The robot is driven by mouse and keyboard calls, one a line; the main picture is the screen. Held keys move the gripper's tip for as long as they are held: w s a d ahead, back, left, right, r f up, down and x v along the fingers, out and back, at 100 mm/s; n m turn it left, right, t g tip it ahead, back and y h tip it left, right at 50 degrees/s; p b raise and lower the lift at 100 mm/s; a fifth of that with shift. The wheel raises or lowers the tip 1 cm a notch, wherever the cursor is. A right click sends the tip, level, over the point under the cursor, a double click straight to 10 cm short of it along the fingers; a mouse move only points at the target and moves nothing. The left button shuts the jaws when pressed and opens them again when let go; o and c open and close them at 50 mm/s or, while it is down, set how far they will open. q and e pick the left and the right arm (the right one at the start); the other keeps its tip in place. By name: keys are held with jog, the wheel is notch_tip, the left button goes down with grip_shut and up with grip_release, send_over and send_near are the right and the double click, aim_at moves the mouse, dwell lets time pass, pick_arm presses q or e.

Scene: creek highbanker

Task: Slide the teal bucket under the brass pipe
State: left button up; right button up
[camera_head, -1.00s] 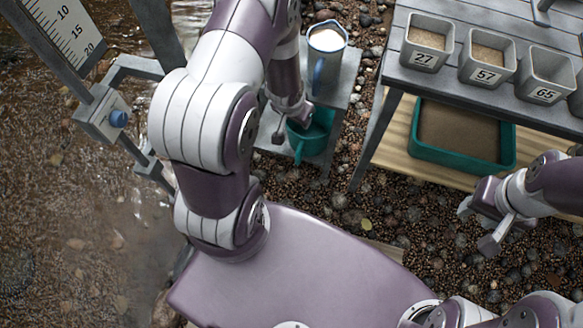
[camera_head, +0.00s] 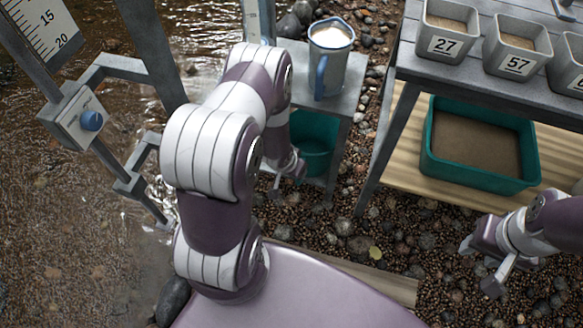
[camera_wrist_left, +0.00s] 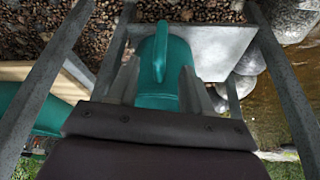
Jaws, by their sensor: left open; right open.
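The teal bucket (camera_head: 318,142) stands low under the front of a small grey table, partly covered by my left arm. My left gripper (camera_head: 289,168) is in front of it, near its lower left side, with the fingers hard to make out. In the left wrist view the bucket (camera_wrist_left: 165,75) and its upright handle show between the open fingers of my left gripper (camera_wrist_left: 160,85); I cannot tell whether they touch it. My right gripper (camera_head: 483,268) is open and empty above the gravel at the right. I cannot make out a brass pipe.
A grey jug (camera_head: 328,68) with pale contents stands on the small table (camera_head: 347,98). At the right, a grey bench (camera_head: 440,72) bears numbered pots, with a teal tray (camera_head: 475,181) of brown material on the board below. Water and a grey frame with a scale lie left.

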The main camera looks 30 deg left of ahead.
pick_arm(q)
jog(key=b+x, duration=0.5)
jog(key=x, duration=0.5)
jog(key=shift+s, duration=0.1)
grip_shut()
